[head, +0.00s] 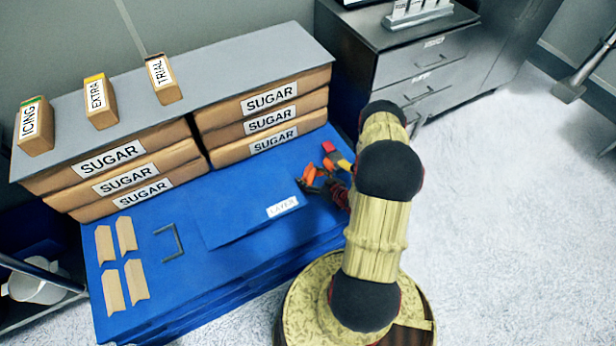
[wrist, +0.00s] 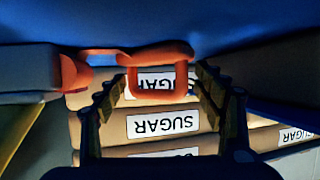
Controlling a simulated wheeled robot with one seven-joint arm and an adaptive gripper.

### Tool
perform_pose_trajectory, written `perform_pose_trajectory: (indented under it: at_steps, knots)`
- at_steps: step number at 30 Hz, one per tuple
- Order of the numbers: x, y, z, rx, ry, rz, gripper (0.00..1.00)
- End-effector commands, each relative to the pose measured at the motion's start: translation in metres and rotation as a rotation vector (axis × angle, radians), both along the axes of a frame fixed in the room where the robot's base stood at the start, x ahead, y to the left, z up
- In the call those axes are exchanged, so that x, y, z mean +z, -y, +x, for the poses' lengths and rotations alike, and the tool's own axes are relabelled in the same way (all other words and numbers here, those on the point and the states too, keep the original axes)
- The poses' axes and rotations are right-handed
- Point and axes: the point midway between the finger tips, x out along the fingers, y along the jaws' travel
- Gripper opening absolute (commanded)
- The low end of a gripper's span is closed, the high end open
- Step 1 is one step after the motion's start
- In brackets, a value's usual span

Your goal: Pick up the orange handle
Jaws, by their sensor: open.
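The orange handle (head: 309,174) is at the right end of the blue table, close to my gripper (head: 326,183). In the wrist view the handle (wrist: 157,54) is a rounded orange loop, joined by an orange bar to a grey block on the left. My gripper (wrist: 160,82) is open, with one finger on each side of the view. The loop lies in front of the fingertips, roughly between them. I cannot tell whether the fingers touch it.
Stacked brown sugar bags (head: 262,118) stand at the back of the blue table (head: 225,185). A small red and yellow piece (head: 338,157) is beside the handle. Brown pieces (head: 135,280) and a grey bracket (head: 170,243) lie at the left. A grey drawer cabinet (head: 420,80) stands behind.

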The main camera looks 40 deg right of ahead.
Motion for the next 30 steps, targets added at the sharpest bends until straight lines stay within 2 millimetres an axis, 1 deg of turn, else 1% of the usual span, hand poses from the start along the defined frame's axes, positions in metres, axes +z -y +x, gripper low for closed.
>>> perform_pose_trajectory:
  at_steps: [2, 30]
  knots:
    - [-0.0001, 0.0001, 0.0, 0.0, 0.0, 0.0, 0.62]
    - [-0.0001, 0.0002, 0.0, 0.0, 0.0, 0.0, 0.09]
